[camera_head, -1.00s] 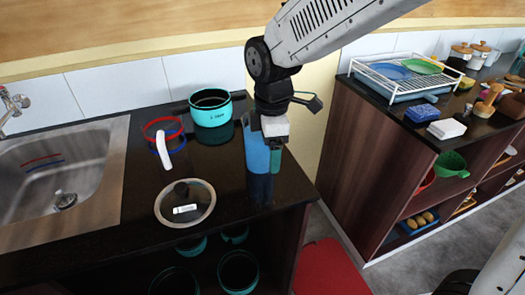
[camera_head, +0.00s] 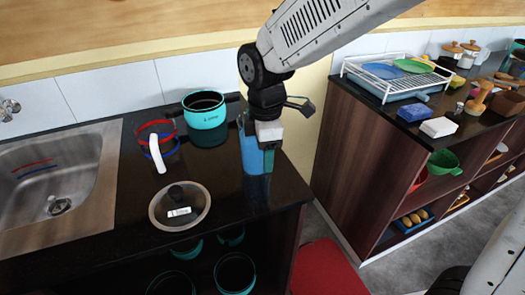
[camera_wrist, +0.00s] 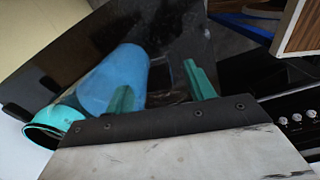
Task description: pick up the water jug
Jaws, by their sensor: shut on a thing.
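The water jug, a tall blue vessel (camera_head: 253,150), stands upright on the dark counter near its right end. My gripper (camera_head: 268,160) reaches down at the jug's right side, its teal fingers beside the blue body. In the wrist view the jug (camera_wrist: 115,78) lies left of centre, against the left finger. The fingers (camera_wrist: 162,88) stand apart there, with a dark, unclear area between them. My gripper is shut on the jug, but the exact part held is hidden.
A turquoise pot (camera_head: 205,112) stands behind, left of the jug. A round glass lid (camera_head: 180,206) lies front left. A second counter with a dish rack (camera_head: 395,72) stands right, across a gap.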

